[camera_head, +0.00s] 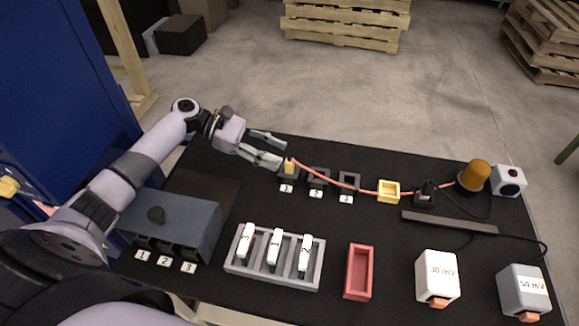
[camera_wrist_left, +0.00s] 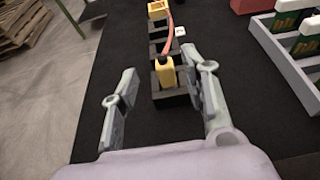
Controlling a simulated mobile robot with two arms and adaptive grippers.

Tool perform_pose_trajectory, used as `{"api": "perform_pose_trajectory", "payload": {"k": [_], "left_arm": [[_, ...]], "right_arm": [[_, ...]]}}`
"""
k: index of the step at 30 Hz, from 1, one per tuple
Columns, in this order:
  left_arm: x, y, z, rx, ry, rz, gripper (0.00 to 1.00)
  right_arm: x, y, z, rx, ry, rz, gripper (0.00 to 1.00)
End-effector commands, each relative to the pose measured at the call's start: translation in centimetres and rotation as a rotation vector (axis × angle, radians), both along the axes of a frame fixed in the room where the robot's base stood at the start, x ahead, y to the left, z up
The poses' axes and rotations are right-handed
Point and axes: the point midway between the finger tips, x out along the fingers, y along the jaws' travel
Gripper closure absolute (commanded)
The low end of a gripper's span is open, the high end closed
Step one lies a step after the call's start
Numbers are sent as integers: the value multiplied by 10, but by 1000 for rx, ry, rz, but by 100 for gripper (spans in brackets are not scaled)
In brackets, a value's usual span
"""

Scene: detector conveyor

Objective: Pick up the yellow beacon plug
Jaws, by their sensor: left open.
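The yellow beacon plug (camera_head: 290,167) sits in the leftmost of several dark square sockets (camera_head: 319,180) in the head view. It stands upright in its dark socket in the left wrist view (camera_wrist_left: 165,73). An orange cable (camera_head: 333,182) runs from the plug toward the orange beacon (camera_head: 474,177). My left gripper (camera_head: 281,153) is open and empty, with its fingers pointing toward the plug. In the left wrist view, the gripper (camera_wrist_left: 167,82) has one finger on each side of the plug's line, with visible gaps. My right gripper is not in view.
A yellow square socket (camera_head: 388,191) stands farther along the row. A grey tray (camera_head: 273,283) with white-topped modules, a red bin (camera_head: 358,273) and a grey-blue box (camera_head: 172,226) stand nearer. A white box with a dark round button (camera_head: 510,180) is at the right.

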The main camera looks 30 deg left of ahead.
Motion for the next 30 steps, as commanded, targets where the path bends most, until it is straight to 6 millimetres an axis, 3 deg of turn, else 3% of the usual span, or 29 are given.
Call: {"api": "perform_pose_trajectory", "payload": {"k": [9, 18, 30], "left_arm": [[6, -40, -17, -2, 2, 0, 58], [7, -43, -19, -1, 2, 0, 59], [7, -43, -19, -1, 3, 0, 86]], "right_arm": [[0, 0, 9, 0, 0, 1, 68], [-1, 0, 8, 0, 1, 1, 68], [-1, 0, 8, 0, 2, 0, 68]]}}
